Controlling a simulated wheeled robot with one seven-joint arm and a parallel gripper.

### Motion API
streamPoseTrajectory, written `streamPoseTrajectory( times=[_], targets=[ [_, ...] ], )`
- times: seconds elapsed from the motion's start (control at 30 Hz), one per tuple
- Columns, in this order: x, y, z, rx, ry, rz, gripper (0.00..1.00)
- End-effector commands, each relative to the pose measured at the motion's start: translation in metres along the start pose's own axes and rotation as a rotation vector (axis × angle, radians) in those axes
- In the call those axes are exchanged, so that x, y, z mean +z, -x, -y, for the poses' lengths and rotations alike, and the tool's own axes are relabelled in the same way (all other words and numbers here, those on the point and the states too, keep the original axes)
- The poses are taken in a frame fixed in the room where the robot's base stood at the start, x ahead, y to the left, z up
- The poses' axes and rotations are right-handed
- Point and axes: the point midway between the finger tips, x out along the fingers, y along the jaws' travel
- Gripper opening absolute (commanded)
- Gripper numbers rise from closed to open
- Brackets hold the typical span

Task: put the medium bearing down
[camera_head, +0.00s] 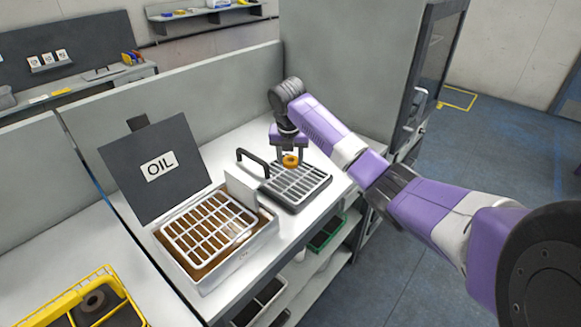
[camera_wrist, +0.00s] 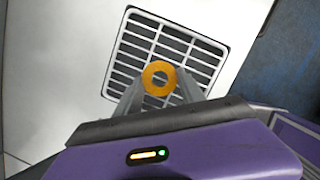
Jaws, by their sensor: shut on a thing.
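The medium bearing (camera_head: 290,161) is an orange-gold ring. My gripper (camera_head: 289,155) is shut on it, above the grated drain tray at the back of the white bench. In the wrist view the bearing (camera_wrist: 158,78) sits between the two grey fingertips (camera_wrist: 158,84), with the tray's white grid (camera_wrist: 128,52) behind it. The dark drain tray (camera_head: 296,205) has a light slatted grid on top. I cannot tell exactly how high the bearing is above the grid.
The oil box (camera_head: 210,277) stands left of the tray, its dark OIL lid (camera_head: 150,195) raised and a white basket (camera_head: 205,225) in it. A black handle (camera_head: 252,158) rises beside the tray. A yellow rack (camera_head: 65,303) is at the lower left. A tall cabinet (camera_head: 345,65) stands behind.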

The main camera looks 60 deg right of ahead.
Motion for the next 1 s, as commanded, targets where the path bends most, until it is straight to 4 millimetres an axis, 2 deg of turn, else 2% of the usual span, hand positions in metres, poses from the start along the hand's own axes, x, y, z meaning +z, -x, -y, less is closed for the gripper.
streamPoseTrajectory(
  times=[0.2,0.3,0.7,0.73,0.83,1.0],
  targets=[
    [-0.009,-0.029,0.001,-0.003,-0.001,-0.003,0.00],
    [-0.011,-0.037,0.001,-0.001,0.000,-0.002,0.00],
    [-0.013,-0.043,0.000,-0.001,0.000,-0.002,0.00],
    [-0.013,-0.043,0.001,-0.002,0.000,-0.002,0.48],
    [-0.013,-0.043,0.001,-0.002,0.000,-0.002,0.67],
    [-0.013,-0.042,0.001,-0.002,0.000,-0.002,0.68]
  ],
)
